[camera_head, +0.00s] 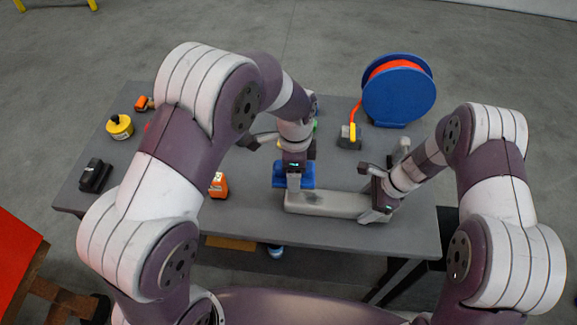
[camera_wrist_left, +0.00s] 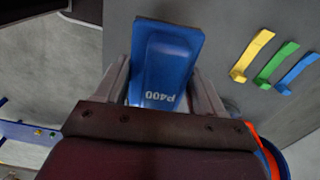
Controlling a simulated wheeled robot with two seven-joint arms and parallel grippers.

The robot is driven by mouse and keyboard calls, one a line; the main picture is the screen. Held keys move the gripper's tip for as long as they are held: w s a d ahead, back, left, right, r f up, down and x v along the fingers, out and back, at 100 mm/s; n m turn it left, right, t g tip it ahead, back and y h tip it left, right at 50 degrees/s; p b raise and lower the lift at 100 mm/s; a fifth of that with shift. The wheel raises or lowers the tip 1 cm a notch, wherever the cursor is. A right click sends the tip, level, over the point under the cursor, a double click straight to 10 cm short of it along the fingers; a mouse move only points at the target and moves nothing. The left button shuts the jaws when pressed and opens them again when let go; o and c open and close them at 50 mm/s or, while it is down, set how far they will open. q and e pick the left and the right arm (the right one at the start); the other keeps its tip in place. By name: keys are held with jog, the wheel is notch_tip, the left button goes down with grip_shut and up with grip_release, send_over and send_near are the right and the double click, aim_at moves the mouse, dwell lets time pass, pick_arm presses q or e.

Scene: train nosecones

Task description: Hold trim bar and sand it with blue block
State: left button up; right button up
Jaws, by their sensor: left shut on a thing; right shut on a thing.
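The light grey trim bar (camera_head: 325,204) lies level near the front edge of the grey table, with a dark smudge on its upper face. My right gripper (camera_head: 374,199) is shut on its right end. My left gripper (camera_head: 294,180) is shut on the blue block (camera_head: 308,174), just behind the bar's left end. In the left wrist view the blue block (camera_wrist_left: 165,62), marked P400, sits between the two fingers. The left gripper hides part of the block in the head view. I cannot tell whether the block touches the bar.
A blue hose reel (camera_head: 398,95) stands at the back right, with a yellow-and-black tool (camera_head: 349,138) beside it. A yellow container (camera_head: 120,126), a black box (camera_head: 95,175) and an orange item (camera_head: 218,185) are on the left. Yellow, green and blue strips (camera_wrist_left: 275,63) lie on the table.

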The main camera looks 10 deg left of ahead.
pick_arm(q)
jog(key=shift+s+f+m, duration=0.1)
jog(key=shift+m, duration=0.6)
jog(key=shift+f, duration=0.1)
send_over(293, 195)
jog(key=shift+f, duration=2.8)
notch_tip(293, 195, down, 2)
jog(key=shift+f, duration=0.1)
jog(key=shift+d, duration=0.8)
jog(key=shift+c, duration=0.4)
jog(key=shift+w+d, duration=0.2)
jog(key=shift+d, duration=3.25)
jog(key=shift+s+a, duration=0.2)
jog(key=shift+a, duration=4.05)
jog(key=shift+r, duration=4.1)
